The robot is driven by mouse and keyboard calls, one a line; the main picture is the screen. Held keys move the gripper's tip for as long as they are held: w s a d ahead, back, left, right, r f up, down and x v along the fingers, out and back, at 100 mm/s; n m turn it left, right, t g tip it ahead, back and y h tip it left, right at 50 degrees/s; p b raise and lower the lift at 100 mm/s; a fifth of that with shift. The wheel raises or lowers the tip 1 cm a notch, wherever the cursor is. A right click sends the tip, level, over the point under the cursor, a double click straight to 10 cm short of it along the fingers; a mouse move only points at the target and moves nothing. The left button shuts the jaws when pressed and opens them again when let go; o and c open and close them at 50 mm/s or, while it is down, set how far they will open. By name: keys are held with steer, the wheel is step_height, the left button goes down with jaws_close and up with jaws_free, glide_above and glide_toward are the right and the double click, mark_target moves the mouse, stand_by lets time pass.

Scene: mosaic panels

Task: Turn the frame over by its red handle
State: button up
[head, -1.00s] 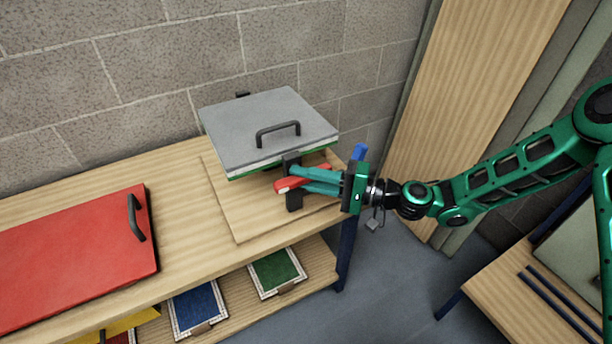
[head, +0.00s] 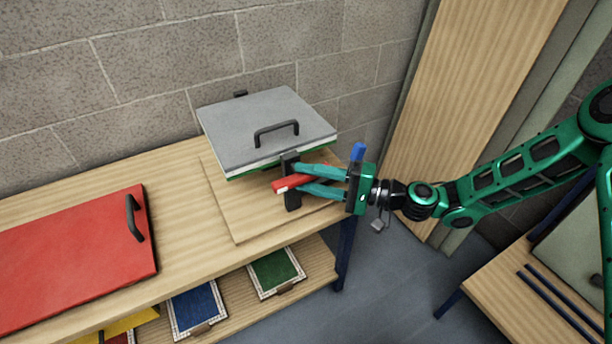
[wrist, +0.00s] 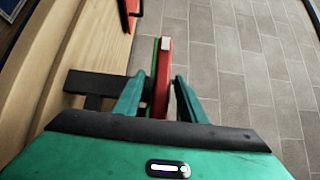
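The frame (head: 265,130) is a flat panel with a grey top, a pale layer and a green underside. It lies level, held above a wooden board by dark supports (head: 291,180). Its red handle (head: 286,184) sticks out at the front right corner. My gripper (head: 296,181) is at this handle, its fingers open on either side of it. In the wrist view the red handle (wrist: 164,75) stands between the fingers, with small gaps at both sides. The handle's inner end is partly hidden by a finger in the head view.
A black pull handle (head: 276,132) is on the grey top. A red panel (head: 70,255) with a black handle lies left on the bench. Blue (head: 197,306) and green (head: 275,272) mosaic panels rest on the shelf below. A block wall stands close behind.

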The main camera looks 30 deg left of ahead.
steer(key=v, duration=0.9)
steer(key=shift+d, duration=0.25)
steer(key=shift+w, duration=0.1)
